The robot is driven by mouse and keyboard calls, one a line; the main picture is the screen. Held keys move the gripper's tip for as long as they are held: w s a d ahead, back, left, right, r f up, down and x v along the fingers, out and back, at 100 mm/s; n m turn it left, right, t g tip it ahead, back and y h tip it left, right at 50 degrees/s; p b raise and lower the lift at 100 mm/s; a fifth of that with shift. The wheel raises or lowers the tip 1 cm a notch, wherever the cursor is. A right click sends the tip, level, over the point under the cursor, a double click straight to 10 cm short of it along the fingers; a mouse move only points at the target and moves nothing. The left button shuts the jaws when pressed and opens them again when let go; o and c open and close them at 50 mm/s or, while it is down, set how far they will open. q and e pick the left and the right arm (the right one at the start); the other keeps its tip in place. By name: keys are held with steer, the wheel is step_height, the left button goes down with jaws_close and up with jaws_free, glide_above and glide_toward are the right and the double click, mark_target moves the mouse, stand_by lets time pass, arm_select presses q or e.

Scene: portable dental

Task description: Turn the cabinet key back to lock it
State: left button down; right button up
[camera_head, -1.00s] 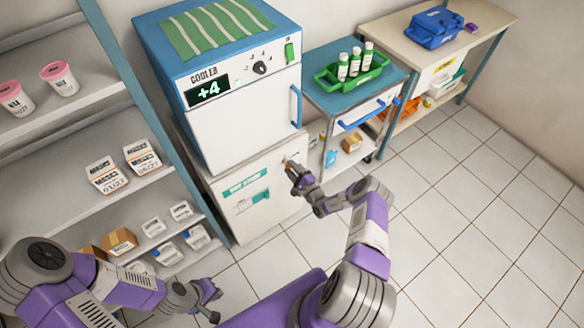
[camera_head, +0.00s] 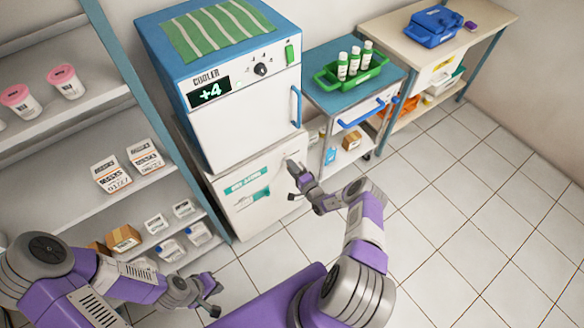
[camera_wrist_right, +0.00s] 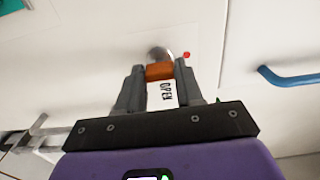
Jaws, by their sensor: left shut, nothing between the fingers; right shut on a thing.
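The white cabinet (camera_head: 232,205) stands under the cooler, with a green label and a handle on its front. In the right wrist view, the key's orange head (camera_wrist_right: 160,71) is between the fingertips of my right gripper (camera_wrist_right: 160,75), which is shut on it. A round metal lock (camera_wrist_right: 158,53) shows just beyond, partly hidden and blurred. A white tag (camera_wrist_right: 160,95) reading "OPEN" lies between the fingers. A red dot (camera_wrist_right: 186,55) is right of the lock. In the head view my right gripper (camera_head: 292,168) is at the cabinet's upper right. My left gripper (camera_head: 211,289) is shut and empty, low in front of the shelves.
The cooler (camera_head: 240,125) sits above the cabinet. A blue-topped cart (camera_head: 325,98) with a green tray of bottles stands right of it. Shelves (camera_head: 60,130) with tubs and boxes are at left. A blue handle (camera_wrist_right: 290,75) shows in the right wrist view. Tiled floor at right is clear.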

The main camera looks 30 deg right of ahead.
steer(key=o, duration=1)
steer(key=shift+o, duration=0.2)
steer(key=shift+s, duration=0.1)
steer(key=s+p, duration=0.1)
steer(key=s, duration=0.6)
steer(key=shift+s+d+p, duration=0.2)
steer(key=shift+d+p, duration=0.1)
steer(key=shift+p, duration=0.1)
steer(key=shift+a, duration=0.1)
